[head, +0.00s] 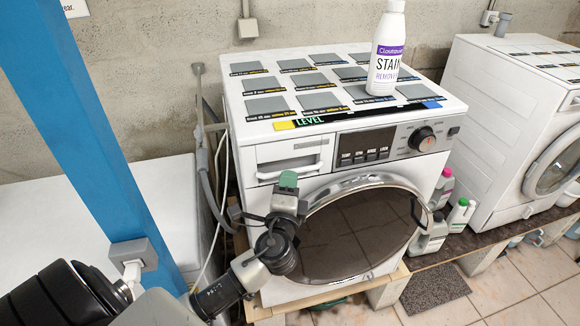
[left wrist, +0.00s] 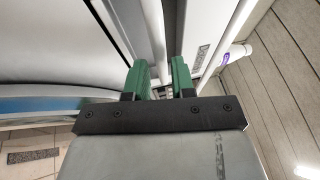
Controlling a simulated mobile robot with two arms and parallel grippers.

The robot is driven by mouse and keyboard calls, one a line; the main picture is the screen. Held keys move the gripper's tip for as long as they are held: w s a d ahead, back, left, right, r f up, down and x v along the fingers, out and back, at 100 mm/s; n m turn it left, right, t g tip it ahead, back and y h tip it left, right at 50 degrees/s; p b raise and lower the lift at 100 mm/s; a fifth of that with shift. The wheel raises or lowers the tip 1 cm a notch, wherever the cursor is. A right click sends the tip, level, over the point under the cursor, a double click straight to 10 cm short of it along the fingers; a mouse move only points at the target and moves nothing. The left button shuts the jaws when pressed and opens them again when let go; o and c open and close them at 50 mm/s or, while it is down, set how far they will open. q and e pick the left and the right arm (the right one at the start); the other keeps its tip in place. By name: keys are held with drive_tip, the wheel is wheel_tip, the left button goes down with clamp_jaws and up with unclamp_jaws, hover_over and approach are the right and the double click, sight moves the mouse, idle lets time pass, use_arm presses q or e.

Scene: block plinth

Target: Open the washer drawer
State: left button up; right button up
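The washer (head: 340,140) is white, with a round dark door (head: 355,235). Its drawer (head: 292,158) is at the upper left of the front and looks shut. A pale handle bar (head: 290,173) runs along the drawer's lower edge. My left gripper (head: 288,180) is at this handle, its green fingertip just below it. In the left wrist view the green fingers (left wrist: 161,78) are apart, and a pale bar (left wrist: 154,35) runs into the gap between them. I cannot tell whether they touch it. The right gripper is not in view.
A white stain-remover bottle (head: 385,55) stands on the washer's top among grey squares. Several bottles (head: 440,215) stand right of the washer, before a second white machine (head: 510,110). A blue post (head: 95,140) rises at left. A grey hose (head: 205,150) hangs beside the washer.

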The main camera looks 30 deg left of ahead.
use_arm(q)
drive_tip(key=x, duration=0.2)
drive_tip(key=shift+w+a+r+p, duration=0.1)
drive_tip(key=shift+w+a+p, duration=0.1)
drive_tip(key=shift+w+p, duration=0.1)
drive_tip(key=shift+c, duration=0.4)
clamp_jaws()
